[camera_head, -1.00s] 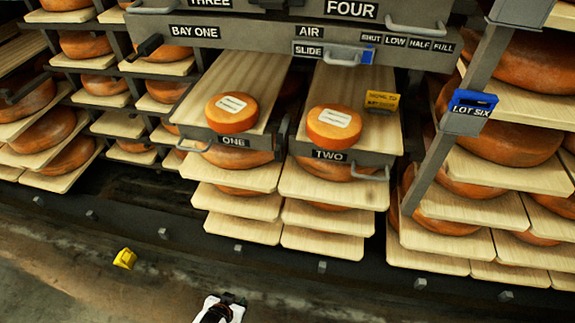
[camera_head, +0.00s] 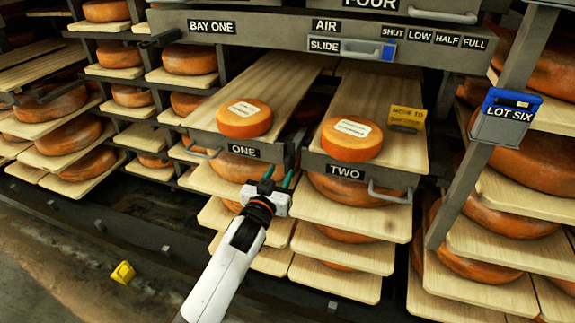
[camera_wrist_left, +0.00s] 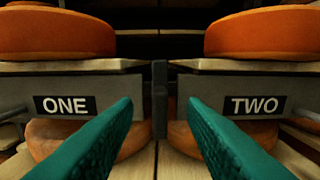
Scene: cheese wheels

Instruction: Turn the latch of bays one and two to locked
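My left gripper (camera_head: 278,177) is open and empty in the head view, in front of the gap between the board fronts labelled ONE (camera_head: 243,151) and TWO (camera_head: 345,173). In the left wrist view its green fingers (camera_wrist_left: 159,125) are spread apart, with a dark upright post (camera_wrist_left: 159,98) between the two boards straight ahead. A black lever (camera_head: 157,39) sticks out at the left end of the BAY ONE rail (camera_head: 290,28); I cannot tell whether it is the latch or how it is set. My right gripper is not in view.
Orange cheese wheels sit on board ONE (camera_head: 244,118) and board TWO (camera_head: 351,139). A yellow MOVE TO card (camera_head: 407,118) stands on board TWO. A blue-topped LOT SIX box (camera_head: 507,115) hangs on the right post. A yellow object (camera_head: 123,272) lies on the floor.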

